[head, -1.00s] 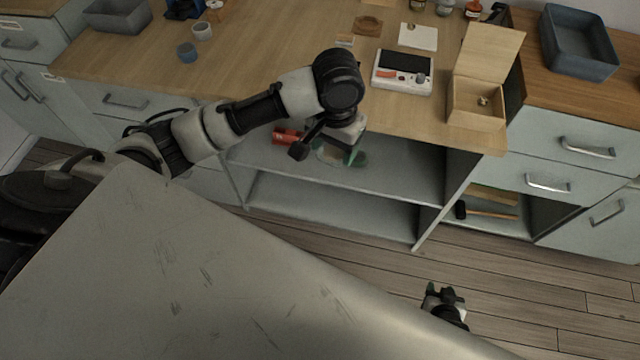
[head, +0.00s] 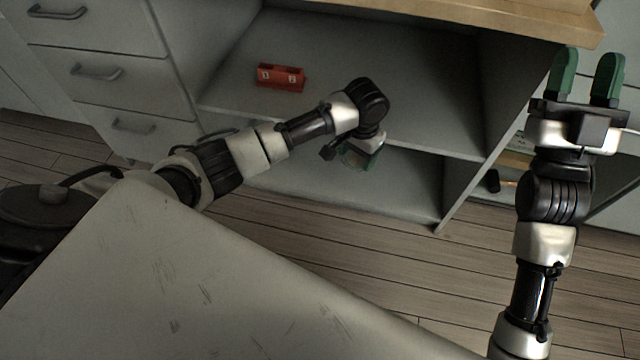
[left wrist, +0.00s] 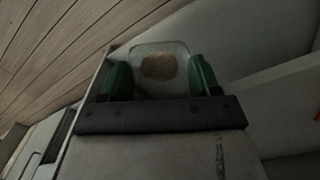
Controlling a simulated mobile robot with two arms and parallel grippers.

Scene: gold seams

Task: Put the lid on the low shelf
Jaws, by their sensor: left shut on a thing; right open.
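My left gripper (head: 358,158) is shut on the lid (left wrist: 158,67), a pale rounded piece with a brown patch in its middle. The lid shows between the two green fingers in the left wrist view; in the head view it is mostly hidden by the gripper. The low shelf (head: 290,190) is the grey bottom board of the open cabinet. In the head view the gripper overlaps the opening between the upper and low shelf; its exact depth is unclear. My right gripper (head: 587,82) is open and empty, at the right.
A red box (head: 280,77) stands on the upper shelf (head: 400,110), whose front edge passes close to my left gripper. The visible part of the low shelf looks bare. A cabinet side panel (head: 462,195) bounds the opening on the right. Drawers (head: 100,70) stand left.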

